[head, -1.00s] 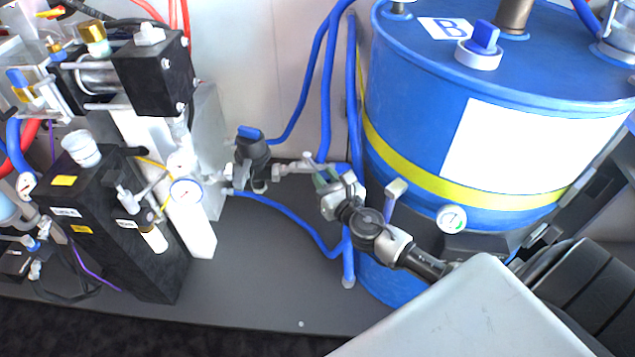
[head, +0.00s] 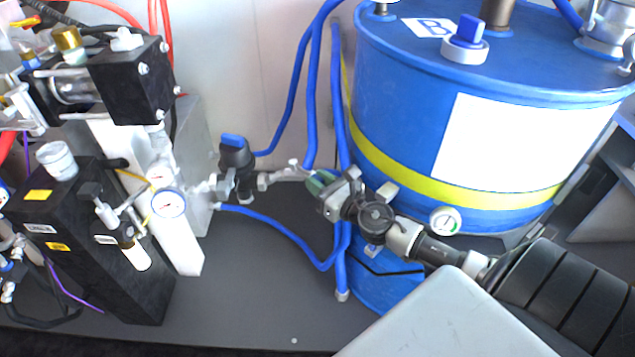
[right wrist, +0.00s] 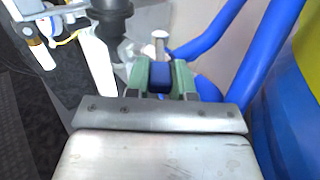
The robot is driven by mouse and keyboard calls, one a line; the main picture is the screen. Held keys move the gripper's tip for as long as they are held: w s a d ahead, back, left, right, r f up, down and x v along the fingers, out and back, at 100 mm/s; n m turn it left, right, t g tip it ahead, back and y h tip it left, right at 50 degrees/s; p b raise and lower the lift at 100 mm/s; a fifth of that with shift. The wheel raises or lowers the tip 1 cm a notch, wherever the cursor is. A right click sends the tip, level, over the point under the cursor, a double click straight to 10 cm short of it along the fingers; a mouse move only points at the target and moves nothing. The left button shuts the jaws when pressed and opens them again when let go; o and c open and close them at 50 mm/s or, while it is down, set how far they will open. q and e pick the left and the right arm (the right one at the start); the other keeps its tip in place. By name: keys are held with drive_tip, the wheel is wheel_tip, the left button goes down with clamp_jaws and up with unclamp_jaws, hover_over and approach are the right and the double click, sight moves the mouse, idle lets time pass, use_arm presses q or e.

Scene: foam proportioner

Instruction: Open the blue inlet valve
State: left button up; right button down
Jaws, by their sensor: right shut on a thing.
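The blue inlet valve's handle (right wrist: 160,77) shows in the right wrist view as a short dark-blue block between two green fingertips. My right gripper (right wrist: 161,80) is shut on it; its green tips also show in the head view (head: 320,185). There the gripper is at the right end of a silver pipe fitting (head: 280,176), in front of the blue drum, and hides the handle. How far the handle is turned cannot be told. My left gripper is not in view.
The blue drum (head: 400,125) stands close on the right. The grey floor (head: 260,290) is open.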

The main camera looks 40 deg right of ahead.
drive_tip(key=c, duration=1)
unclamp_jaws()
drive_tip(key=shift+o, duration=0.2)
drive_tip(key=shift+r, duration=0.25)
wheel_tip(320, 180, up, 2)
drive_tip(key=shift+r+p, duration=0.2)
drive_tip(key=shift+p, duration=1)
drive_tip(key=shift+s+d+r+p, duration=0.1)
drive_tip(key=shift+s+r+p, duration=0.15)
drive_tip(key=shift+r, duration=0.2)
drive_tip(key=shift+s+d+r+p, duration=0.15)
drive_tip(key=shift+r+p, duration=0.1)
drive_tip(key=shift+r, duration=0.15)
use_arm(q)
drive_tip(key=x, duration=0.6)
drive_tip(key=shift+p, duration=0.3)
use_arm(e)
drive_tip(key=s+d+r, duration=0.4)
drive_tip(key=s+r, duration=0.2)
drive_tip(key=s, duration=0.4)
drive_tip(key=shift+d+r, duration=0.2)
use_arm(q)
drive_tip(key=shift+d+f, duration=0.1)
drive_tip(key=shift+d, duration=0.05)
use_arm(e)
drive_tip(key=shift+w, duration=0.1)
